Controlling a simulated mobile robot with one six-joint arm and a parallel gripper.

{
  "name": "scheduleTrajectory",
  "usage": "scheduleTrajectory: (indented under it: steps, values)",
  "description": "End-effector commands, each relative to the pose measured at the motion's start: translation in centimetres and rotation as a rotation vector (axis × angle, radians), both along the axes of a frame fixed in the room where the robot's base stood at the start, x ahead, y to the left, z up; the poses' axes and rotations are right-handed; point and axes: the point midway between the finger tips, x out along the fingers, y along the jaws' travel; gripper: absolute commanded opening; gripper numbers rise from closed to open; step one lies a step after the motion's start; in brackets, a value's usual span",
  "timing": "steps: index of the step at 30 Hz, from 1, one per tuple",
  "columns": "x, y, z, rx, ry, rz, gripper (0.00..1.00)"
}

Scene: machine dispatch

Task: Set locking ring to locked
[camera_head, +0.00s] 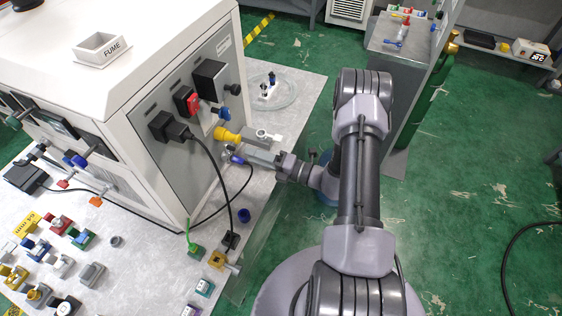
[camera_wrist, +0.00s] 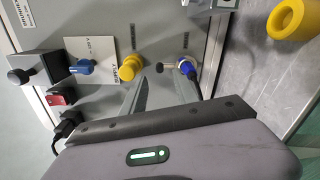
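In the wrist view a blue cable connector (camera_wrist: 188,70) sits in a round pale collar (camera_wrist: 183,59) on the machine's side panel; I take the collar to be the locking ring. Its locked or unlocked state cannot be read. In the head view the blue connector (camera_head: 237,159) is at the panel's lower right, with a dark cable hanging from it. My gripper (camera_wrist: 165,80) has its two grey fingers apart, with the right finger close to the connector. Nothing is visibly held between them. In the head view my gripper (camera_head: 256,157) is just right of the connector; contact cannot be told.
A yellow knob (camera_wrist: 129,67), blue knob (camera_wrist: 83,67) and red switch (camera_wrist: 60,98) are on the panel to the left. A black plug (camera_head: 168,126) has a hanging cable. Several small coloured parts lie on the table (camera_head: 130,270). A glass dish (camera_head: 285,97) stands behind.

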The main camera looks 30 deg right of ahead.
Motion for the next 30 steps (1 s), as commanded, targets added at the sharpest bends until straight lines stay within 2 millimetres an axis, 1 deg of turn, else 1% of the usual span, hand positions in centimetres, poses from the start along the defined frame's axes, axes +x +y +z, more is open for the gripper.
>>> scheduleTrajectory:
  steps: [1, 6, 9, 12, 15, 18, 28, 30]
  values:
    - [-1.2, -1.1, 0.2, 0.002, 0.002, -0.007, 0.36]
    - [-5.7, -4.3, 0.2, 0.000, -0.001, -0.007, 0.36]
    - [-7.7, -5.7, 0.1, 0.000, 0.000, -0.006, 0.36]
    - [-9.1, -6.7, 0.1, 0.003, 0.000, -0.003, 0.36]
    - [-9.8, -7.1, 0.1, 0.002, 0.000, -0.001, 0.36]
    - [-10.0, -7.2, 0.0, 0.002, 0.000, -0.001, 0.36]
    - [-10.0, -7.2, 0.0, 0.001, -0.001, 0.000, 0.36]
    - [-9.7, -6.8, 0.6, -0.029, -0.012, 0.029, 0.36]
